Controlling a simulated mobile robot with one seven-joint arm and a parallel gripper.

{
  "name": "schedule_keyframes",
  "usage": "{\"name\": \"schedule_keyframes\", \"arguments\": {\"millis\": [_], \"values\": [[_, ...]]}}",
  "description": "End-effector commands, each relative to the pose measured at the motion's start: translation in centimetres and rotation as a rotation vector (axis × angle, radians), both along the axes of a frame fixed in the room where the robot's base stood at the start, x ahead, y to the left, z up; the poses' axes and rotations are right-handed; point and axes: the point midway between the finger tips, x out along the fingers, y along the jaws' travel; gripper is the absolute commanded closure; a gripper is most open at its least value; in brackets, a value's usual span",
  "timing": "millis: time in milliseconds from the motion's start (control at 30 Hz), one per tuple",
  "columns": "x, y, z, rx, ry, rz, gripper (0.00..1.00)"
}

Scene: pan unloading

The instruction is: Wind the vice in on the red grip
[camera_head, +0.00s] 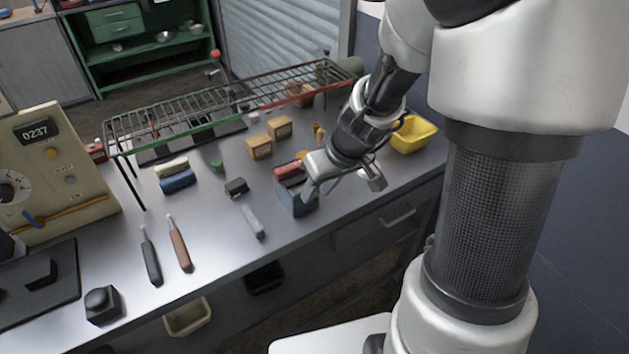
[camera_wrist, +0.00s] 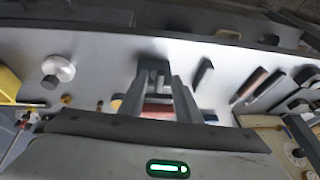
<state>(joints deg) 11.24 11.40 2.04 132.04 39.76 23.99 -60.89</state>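The small dark vice (camera_head: 299,205) stands near the front edge of the bench, with the red grip (camera_head: 287,170) lying at its top. My gripper (camera_head: 309,187) is right over the vice from the right and hides part of it. In the wrist view the two fingers of my gripper (camera_wrist: 157,88) stand apart, with the dark vice (camera_wrist: 154,66) beyond them and the red grip (camera_wrist: 157,112) showing between them. I cannot tell whether the fingers touch either one. The jaws' hold on the grip is hard to make out.
A wire rack (camera_head: 230,98) on thin legs spans the back of the bench. A yellow bin (camera_head: 413,134) stands to the right, wooden blocks (camera_head: 260,147) behind the vice. A grey-handled tool (camera_head: 252,221) and two long handles (camera_head: 179,243) lie to the left.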

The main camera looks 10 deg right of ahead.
Motion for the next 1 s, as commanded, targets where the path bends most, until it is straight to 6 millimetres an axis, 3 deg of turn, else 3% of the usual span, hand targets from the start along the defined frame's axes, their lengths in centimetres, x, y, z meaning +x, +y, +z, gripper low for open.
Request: {"name": "schedule_keyframes", "arguments": {"millis": [200,367,400,767,1000], "values": [[0.0,0.0,0.0,0.000,0.000,0.000,0.71],[0.0,0.0,0.0,0.000,0.000,0.000,0.98],[0.0,0.0,0.0,0.000,0.000,0.000,1.00],[0.1,-0.4,-0.4,0.040,0.011,-0.002,1.00],[0.6,-1.6,-0.9,0.175,0.053,-0.005,1.00]]}}
